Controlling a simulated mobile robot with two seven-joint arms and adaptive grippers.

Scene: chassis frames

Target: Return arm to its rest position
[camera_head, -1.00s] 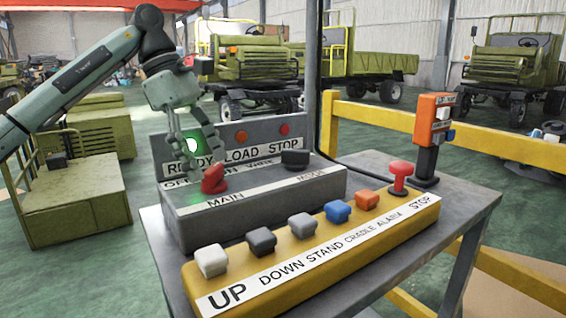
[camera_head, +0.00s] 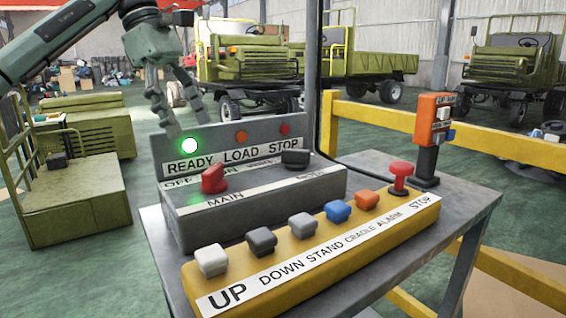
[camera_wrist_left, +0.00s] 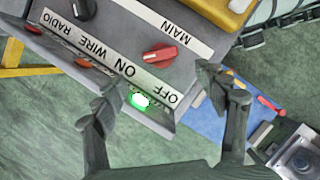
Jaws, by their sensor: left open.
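My left gripper (camera_head: 188,128) is open and empty in the head view. It hangs above and behind the grey control box (camera_head: 262,207), apart from the red MAIN knob (camera_head: 213,180). The green READY lamp (camera_head: 189,146) is lit. In the left wrist view, my open fingers (camera_wrist_left: 160,98) frame the lamp (camera_wrist_left: 140,100) with nothing between them, and the red knob (camera_wrist_left: 160,53) lies beyond them. My right gripper shows in neither view.
A yellow button box (camera_head: 330,256) with several coloured buttons sits in front on the grey table (camera_head: 470,205). An orange pendant (camera_head: 430,125) stands at the right beside a yellow rail (camera_head: 480,135). Green trucks (camera_head: 250,65) stand behind.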

